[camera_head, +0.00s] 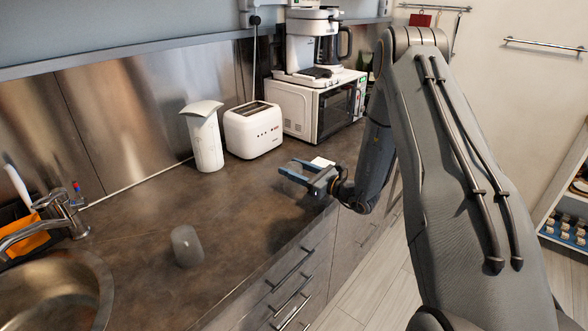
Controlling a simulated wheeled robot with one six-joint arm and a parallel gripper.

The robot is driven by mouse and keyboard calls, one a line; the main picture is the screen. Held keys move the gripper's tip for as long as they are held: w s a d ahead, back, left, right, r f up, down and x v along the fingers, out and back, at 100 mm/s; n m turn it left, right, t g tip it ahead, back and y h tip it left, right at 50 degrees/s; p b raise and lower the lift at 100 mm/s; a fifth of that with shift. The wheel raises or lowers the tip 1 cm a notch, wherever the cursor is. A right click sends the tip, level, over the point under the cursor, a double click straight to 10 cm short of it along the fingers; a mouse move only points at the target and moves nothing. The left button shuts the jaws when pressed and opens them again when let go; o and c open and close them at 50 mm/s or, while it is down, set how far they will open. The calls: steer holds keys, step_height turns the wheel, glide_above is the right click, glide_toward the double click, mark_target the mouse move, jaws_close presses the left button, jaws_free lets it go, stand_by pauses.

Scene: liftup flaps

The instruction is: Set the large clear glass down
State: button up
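The large clear glass (187,247) stands upright on the dark brown counter (130,240), near the sink and apart from my gripper. It looks greyish and see-through, and nothing holds it. My gripper (287,171) is up and to the right of the glass in the picture, over the counter near its front edge. Its two blue-grey fingers point left and are spread apart with nothing between them. I cannot tell exactly how high it is above the counter.
A sink (60,290) with a faucet (65,212) is at the left. A white pitcher-like item (204,140), a toaster (253,130), and a microwave (308,108) with a coffee maker (312,45) on top line the back. Counter around the glass is clear.

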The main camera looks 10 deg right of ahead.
steer(key=o, duration=0.4)
